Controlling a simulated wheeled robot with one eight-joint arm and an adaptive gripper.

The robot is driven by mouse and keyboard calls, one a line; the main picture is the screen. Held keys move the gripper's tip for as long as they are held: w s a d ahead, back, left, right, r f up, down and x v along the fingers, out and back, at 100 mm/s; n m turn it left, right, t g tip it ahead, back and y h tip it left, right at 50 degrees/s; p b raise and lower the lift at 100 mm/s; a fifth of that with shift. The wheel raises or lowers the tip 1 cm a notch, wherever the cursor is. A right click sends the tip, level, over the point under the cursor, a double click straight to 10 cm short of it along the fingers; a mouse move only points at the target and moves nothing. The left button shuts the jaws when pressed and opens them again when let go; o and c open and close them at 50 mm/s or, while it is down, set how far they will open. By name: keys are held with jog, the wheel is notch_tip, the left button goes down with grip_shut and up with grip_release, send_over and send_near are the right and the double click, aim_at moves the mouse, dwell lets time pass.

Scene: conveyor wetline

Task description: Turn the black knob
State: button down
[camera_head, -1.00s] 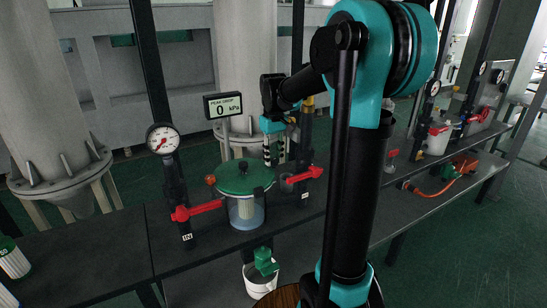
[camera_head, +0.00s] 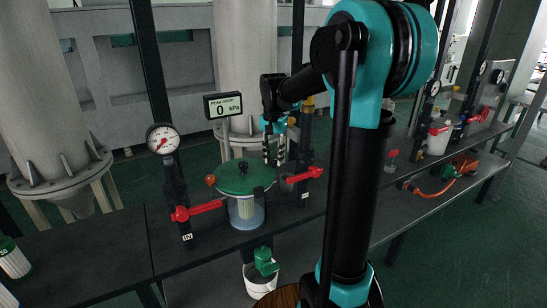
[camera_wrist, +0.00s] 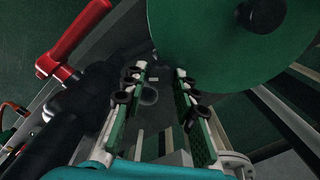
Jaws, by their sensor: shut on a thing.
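The green round lid (camera_head: 258,183) sits on a clear vessel with a pale filter inside. A black knob (camera_head: 243,168) stands at the lid's middle; the black knob also shows at the top right of the wrist view (camera_wrist: 266,12). My gripper (camera_head: 274,160) points down just behind and right of the lid knob, apart from it. In the wrist view my fingers (camera_wrist: 165,75) have a gap between them. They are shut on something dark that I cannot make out. The lid knob is outside the fingers.
Red-handled valves stand left (camera_head: 197,210) and right (camera_head: 303,175) of the vessel. A pressure gauge (camera_head: 162,139) and a display reading 0 kPa (camera_head: 223,105) rise behind. A white bucket (camera_head: 260,284) sits below.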

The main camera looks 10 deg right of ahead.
aim_at(273, 159)
jog(key=m, duration=0.5)
jog(key=shift+m, duration=0.3)
jog(key=m, duration=0.4)
jog(key=shift+m, duration=0.4)
jog(key=c, duration=1.2)
grip_release()
notch_tip(273, 159, up, 12)
